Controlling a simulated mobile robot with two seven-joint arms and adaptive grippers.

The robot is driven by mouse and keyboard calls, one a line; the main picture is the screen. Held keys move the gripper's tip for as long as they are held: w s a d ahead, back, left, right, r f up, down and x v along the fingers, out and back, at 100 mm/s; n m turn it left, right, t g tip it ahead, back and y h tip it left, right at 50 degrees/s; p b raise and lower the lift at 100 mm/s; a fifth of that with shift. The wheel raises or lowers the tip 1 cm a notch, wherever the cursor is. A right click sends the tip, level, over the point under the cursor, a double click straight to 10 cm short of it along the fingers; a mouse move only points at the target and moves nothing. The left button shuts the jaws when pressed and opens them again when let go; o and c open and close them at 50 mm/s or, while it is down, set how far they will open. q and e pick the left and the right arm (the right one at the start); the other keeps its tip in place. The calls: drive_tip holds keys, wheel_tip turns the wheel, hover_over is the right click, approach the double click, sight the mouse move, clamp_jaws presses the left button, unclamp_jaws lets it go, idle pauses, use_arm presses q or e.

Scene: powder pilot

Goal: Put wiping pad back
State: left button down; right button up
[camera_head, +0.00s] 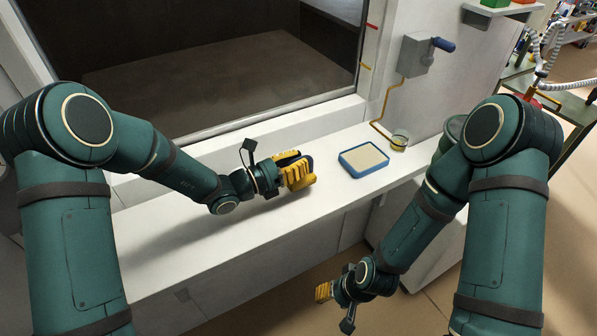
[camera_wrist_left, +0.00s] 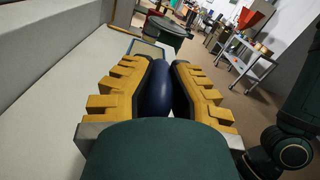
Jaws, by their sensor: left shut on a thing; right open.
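My left gripper (camera_head: 297,170) is over the white ledge and shut on a dark blue rounded thing, probably the wiping pad (camera_wrist_left: 157,88). The left wrist view shows it between the yellow fingers; in the head view the fingers mostly hide it. A shallow tray (camera_head: 346,168) with a blue rim and a beige inside lies on the ledge, right of the left gripper and apart from it. The tray also shows beyond the fingers in the left wrist view (camera_wrist_left: 147,43). My right gripper (camera_head: 323,291) is open and low, in front of the ledge and over the floor.
A grey box with a blue-handled lever (camera_head: 417,54) is on the wall behind. A dark window opening (camera_head: 220,70) lies behind the ledge. The ledge (camera_head: 215,245) is clear in front of my left gripper.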

use_arm(q)
drive_tip(key=shift+f, duration=1.4)
drive_tip(key=shift+f+b, duration=0.1)
drive_tip(key=shift+b, duration=0.2)
drive_tip(key=shift+f, duration=0.15)
drive_tip(key=c, duration=1.1)
unclamp_jaws()
drive_tip(key=shift+a+r, duration=0.2)
drive_tip(key=shift+r, duration=0.05)
drive_tip(key=p+v, duration=0.1)
drive_tip(key=v, duration=1)
drive_tip(key=shift+s+a, duration=0.25)
drive_tip(key=shift+s, duration=0.1)
